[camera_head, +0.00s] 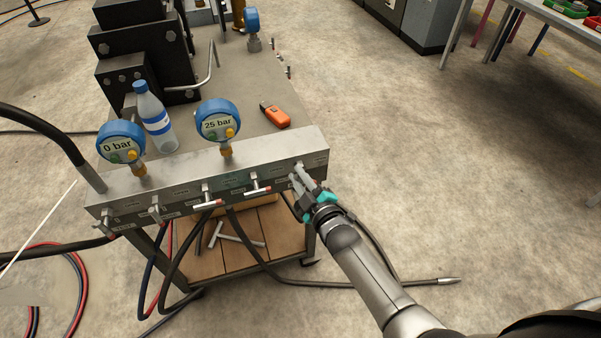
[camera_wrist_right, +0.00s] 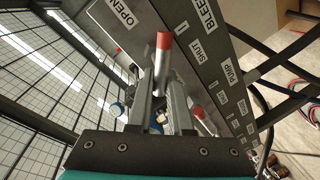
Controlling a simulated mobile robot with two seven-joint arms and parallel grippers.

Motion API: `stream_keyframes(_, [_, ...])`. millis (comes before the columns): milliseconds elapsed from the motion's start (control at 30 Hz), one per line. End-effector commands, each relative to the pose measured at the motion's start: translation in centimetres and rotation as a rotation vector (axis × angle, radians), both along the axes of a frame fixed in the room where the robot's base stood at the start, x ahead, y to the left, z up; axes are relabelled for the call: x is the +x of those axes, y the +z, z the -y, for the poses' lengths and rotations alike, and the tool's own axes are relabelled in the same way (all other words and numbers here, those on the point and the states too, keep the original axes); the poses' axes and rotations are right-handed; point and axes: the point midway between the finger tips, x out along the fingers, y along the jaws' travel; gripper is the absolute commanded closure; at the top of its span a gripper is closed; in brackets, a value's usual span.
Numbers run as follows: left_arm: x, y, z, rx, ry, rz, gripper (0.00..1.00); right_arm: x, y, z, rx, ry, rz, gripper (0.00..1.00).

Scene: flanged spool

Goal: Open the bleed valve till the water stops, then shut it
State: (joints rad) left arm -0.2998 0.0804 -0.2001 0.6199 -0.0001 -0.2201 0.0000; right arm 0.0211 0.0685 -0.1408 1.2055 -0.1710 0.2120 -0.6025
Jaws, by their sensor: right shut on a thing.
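The bleed valve is at the right end of the grey manifold (camera_head: 280,158); its red-tipped handle (camera_wrist_right: 163,42) shows in the right wrist view, near the OPEN (camera_wrist_right: 127,12), SHUT (camera_wrist_right: 183,27) and BLEED (camera_wrist_right: 209,14) labels. My right gripper (camera_head: 301,180) is at that end, its fingers (camera_wrist_right: 161,88) shut on the handle. I cannot tell from the handle's angle how far the valve is open. A dark hose ends in a metal nozzle (camera_head: 448,281) on the floor; I see no water at it. My left gripper is not in view.
Two blue gauges on the manifold read 0 bar (camera_head: 120,142) and 25 bar (camera_head: 217,122). Other T-handles (camera_head: 257,186) line its front. A bottle (camera_head: 153,115) and an orange device (camera_head: 275,115) stand or lie on the cart top. Floor right of the cart is mostly clear.

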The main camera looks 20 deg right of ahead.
Motion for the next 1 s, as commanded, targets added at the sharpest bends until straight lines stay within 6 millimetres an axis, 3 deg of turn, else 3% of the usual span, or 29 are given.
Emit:
stream_keyframes(400, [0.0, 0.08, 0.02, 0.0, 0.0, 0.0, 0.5, -0.06, -0.46, -0.27, -0.203, 0.0, 0.005, 1.0])
stream_keyframes(967, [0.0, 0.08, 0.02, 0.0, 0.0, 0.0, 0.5, -0.06, -0.53, -0.26, -0.238, 0.0, 0.006, 1.0])
stream_keyframes(1000, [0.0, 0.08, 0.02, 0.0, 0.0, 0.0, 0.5, -0.06, -0.53, -0.26, -0.237, -0.001, 0.006, 0.8])
